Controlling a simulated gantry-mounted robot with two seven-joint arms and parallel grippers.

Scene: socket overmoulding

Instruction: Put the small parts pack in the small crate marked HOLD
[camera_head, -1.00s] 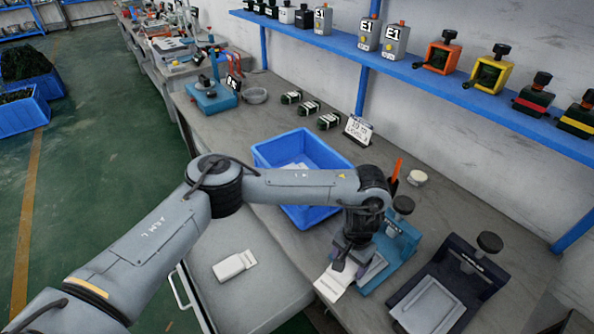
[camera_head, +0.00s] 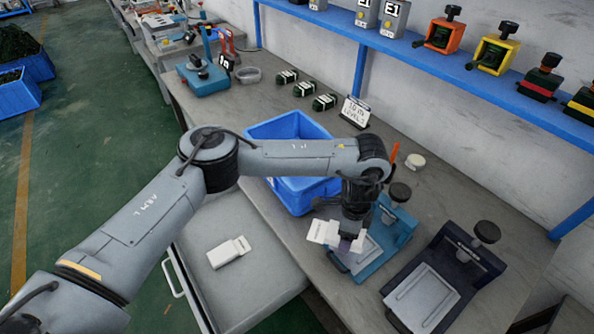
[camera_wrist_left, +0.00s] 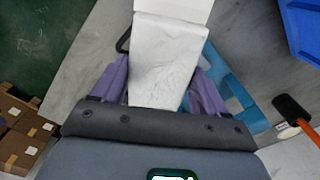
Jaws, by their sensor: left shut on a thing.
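My left gripper (camera_head: 347,238) is shut on a white pack (camera_head: 318,231), above the front edge of the bench near a teal fixture. In the left wrist view the pack (camera_wrist_left: 163,65) sits between the purple fingers of my left gripper (camera_wrist_left: 160,88), its far end lighter. A blue crate (camera_head: 297,200) stands on the bench behind my left forearm, which hides part of it; I see no HOLD mark on it. The crate also shows at the top right of the left wrist view (camera_wrist_left: 302,28). My right gripper is not in view.
Another white pack (camera_head: 229,252) lies on the grey drawer-like surface at the front. The teal fixture (camera_head: 393,228) and a dark fixture (camera_head: 455,265) stand to the right. A small sign (camera_head: 355,112) and several dark green parts (camera_head: 303,88) are behind the crate.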

